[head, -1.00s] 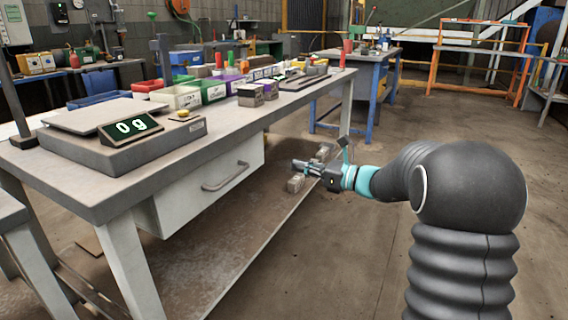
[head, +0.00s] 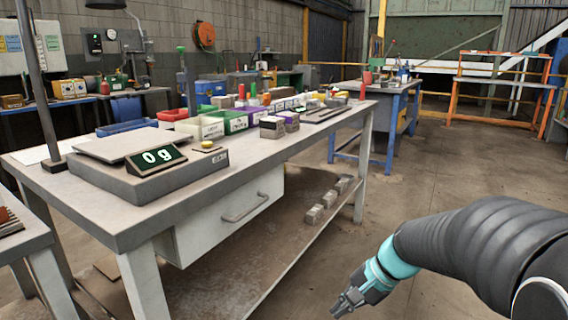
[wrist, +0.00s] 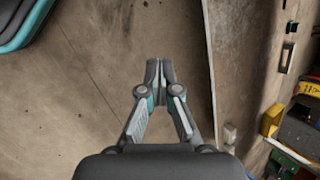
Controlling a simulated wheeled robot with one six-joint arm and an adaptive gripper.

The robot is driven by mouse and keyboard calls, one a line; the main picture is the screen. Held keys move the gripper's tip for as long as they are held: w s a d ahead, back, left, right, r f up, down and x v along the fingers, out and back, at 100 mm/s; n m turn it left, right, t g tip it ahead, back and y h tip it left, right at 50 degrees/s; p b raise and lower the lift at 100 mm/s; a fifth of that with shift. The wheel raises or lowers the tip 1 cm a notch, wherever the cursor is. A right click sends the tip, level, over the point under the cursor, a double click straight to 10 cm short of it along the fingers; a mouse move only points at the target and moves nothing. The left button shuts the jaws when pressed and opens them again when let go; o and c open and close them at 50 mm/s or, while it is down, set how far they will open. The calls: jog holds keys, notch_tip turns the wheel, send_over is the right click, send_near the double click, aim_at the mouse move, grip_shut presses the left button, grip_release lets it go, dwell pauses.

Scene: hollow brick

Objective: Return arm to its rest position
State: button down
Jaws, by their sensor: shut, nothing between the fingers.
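My gripper (head: 345,302) is low at the lower right of the head view, in front of the workbench and apart from it. Its fingers are together with nothing between them. In the wrist view the shut fingertips (wrist: 160,68) point over bare concrete floor. My arm (head: 450,250) reaches in from the right edge, bent downward. Several grey hollow bricks (head: 313,215) stand in a row on the bench's lower shelf (head: 262,262), to the left of my gripper.
The workbench (head: 130,222) carries a scale (head: 150,170) reading 0 g, coloured bins (head: 212,128) and two small blocks on top. A drawer (head: 225,215) hangs below it. A blue table (head: 385,115) stands behind. The floor (head: 420,180) between them is clear.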

jog(key=s+d+r+n+t+h, duration=0.1)
jog(key=s+r+n+t+h, duration=0.1)
jog(key=s, duration=0.6)
jog(key=s+d+r+n+t+h, duration=0.1)
jog(key=s+r+n+h, duration=0.3)
jog(key=s, duration=0.4)
jog(key=shift+s+d+r+n+t+p, duration=0.4)
jog(key=shift+d+r+n, duration=0.45)
jog(key=shift+n, duration=0.45)
jog(key=shift+a, duration=0.1)
